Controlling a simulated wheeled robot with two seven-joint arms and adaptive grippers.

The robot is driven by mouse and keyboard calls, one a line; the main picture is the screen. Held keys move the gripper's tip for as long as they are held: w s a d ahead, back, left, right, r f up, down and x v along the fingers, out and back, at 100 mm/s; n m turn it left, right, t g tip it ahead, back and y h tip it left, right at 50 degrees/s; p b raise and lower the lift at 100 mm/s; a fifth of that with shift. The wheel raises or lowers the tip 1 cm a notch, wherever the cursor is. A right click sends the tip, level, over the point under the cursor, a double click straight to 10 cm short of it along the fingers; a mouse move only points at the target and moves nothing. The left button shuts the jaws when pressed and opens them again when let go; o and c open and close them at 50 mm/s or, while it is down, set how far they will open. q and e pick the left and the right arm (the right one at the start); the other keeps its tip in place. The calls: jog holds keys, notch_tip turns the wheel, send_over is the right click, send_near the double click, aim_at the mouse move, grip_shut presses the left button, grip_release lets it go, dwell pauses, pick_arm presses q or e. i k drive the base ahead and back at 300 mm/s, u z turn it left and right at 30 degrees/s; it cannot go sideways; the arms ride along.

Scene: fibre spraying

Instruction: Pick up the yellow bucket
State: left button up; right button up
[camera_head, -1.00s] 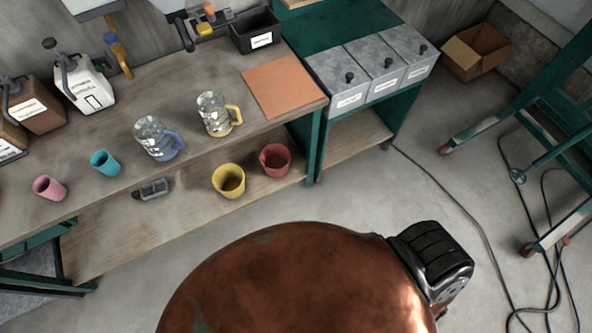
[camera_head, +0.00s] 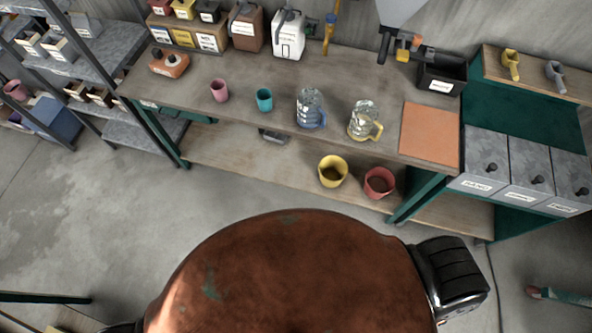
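The yellow bucket (camera_head: 333,171) stands upright on the lower wooden shelf of the workbench, near its front edge. A red bucket (camera_head: 379,183) stands close to its right. Neither of my grippers shows in this view. The large rusty brown rounded part with a black piece at its right, at the bottom of the picture, is part of my own body.
The workbench top (camera_head: 240,82) overhangs the lower shelf (camera_head: 235,160). It carries pink and teal cups, two clear jugs (camera_head: 362,122) and an orange mat (camera_head: 430,133). A green cabinet (camera_head: 510,221) stands at the right. The floor (camera_head: 110,215) before the bench is mostly clear.

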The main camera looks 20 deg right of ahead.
aim_at(333, 169)
jog(key=u, duration=0.9)
jog(key=i, duration=0.6)
jog(key=z, duration=3.1)
jog(key=k, duration=0.5)
jog(key=u, duration=1.1)
